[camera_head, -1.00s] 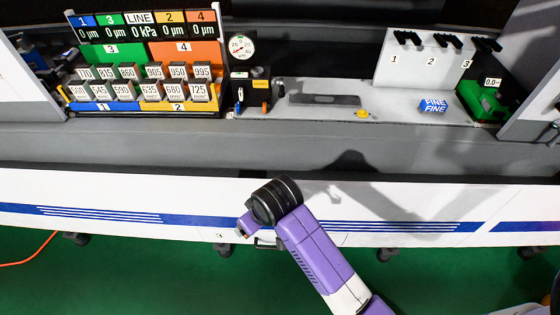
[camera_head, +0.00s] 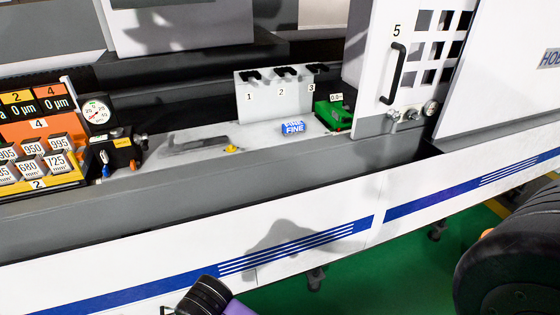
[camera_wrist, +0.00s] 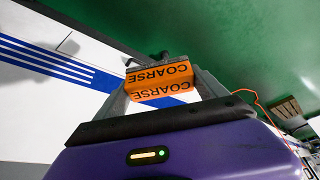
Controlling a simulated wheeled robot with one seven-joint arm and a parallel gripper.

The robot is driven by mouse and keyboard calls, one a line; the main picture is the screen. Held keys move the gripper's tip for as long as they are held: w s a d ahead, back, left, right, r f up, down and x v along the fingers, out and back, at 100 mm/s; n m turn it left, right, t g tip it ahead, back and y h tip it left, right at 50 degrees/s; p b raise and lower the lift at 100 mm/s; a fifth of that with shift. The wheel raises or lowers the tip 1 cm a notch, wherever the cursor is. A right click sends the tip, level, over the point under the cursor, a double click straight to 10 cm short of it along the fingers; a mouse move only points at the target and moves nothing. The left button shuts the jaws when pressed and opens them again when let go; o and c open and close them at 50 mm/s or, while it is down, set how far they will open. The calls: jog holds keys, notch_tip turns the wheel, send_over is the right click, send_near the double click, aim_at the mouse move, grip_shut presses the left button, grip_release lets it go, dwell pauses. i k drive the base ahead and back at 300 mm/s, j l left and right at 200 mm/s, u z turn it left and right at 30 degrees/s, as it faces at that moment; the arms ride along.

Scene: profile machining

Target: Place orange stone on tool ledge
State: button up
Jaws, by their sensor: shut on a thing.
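The orange stone (camera_wrist: 158,82), marked COARSE, is held between the two fingers of my gripper (camera_wrist: 160,85) in the wrist view. The jaws are shut on it, and the white machine front with blue stripes lies beyond. In the head view only part of my arm shows at the bottom edge; the gripper and orange stone are out of sight there. The tool ledge (camera_head: 205,143) is the light grey surface behind the machine's front edge. A blue stone (camera_head: 293,127) marked FINE lies on it, left of a green device (camera_head: 333,115).
A white rack (camera_head: 265,97) with black hooks numbered 1 to 3 stands behind the blue stone. The gauge-block stand (camera_head: 40,145) is at left, and a white door (camera_head: 405,65) marked 5 at right.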

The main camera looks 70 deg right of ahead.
aim_at(254, 139)
jog(key=j+z, duration=0.1)
jog(key=z, duration=0.95)
